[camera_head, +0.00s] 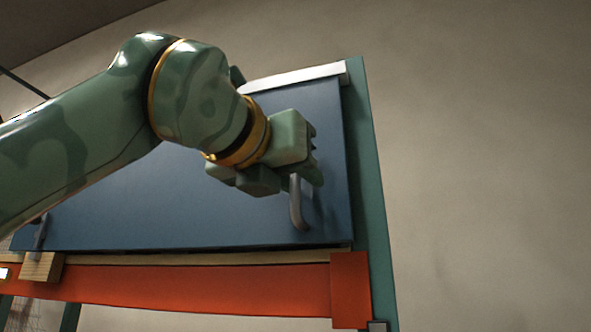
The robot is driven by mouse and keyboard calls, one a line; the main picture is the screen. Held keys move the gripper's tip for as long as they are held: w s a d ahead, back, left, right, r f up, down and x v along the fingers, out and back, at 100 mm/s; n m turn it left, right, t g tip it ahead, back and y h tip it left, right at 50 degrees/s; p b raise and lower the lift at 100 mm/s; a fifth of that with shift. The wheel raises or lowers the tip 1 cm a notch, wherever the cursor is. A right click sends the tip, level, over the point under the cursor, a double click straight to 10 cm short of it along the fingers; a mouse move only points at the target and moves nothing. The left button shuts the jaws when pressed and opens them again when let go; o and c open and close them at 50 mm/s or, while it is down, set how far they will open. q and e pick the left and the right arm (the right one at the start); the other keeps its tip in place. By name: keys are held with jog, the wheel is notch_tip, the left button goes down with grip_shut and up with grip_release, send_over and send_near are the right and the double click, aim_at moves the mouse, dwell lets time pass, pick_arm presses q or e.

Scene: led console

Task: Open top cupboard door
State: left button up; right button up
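The blue cupboard front (190,220) fills the middle of the head view and looks closed against its frame. A grey curved handle (298,210) stands out near its lower right corner. My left gripper (307,172) is at the upper end of this handle, with the fingers pointing at the door. The gripper body hides the handle's top, so I cannot tell whether the fingers are open or closed around it. A second grey handle (40,235) is at the lower left of the blue front. My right gripper is not in view.
A teal side post (370,190) borders the cupboard on the right, with a pale top edge (300,76) above. An orange-red beam (190,287) runs below, with a wooden block (42,267) at its left. Bare wall lies to the right.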

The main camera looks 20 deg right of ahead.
pick_arm(q)
grip_shut()
jog(key=shift+w+a, duration=0.1)
jog(key=shift+a, duration=0.05)
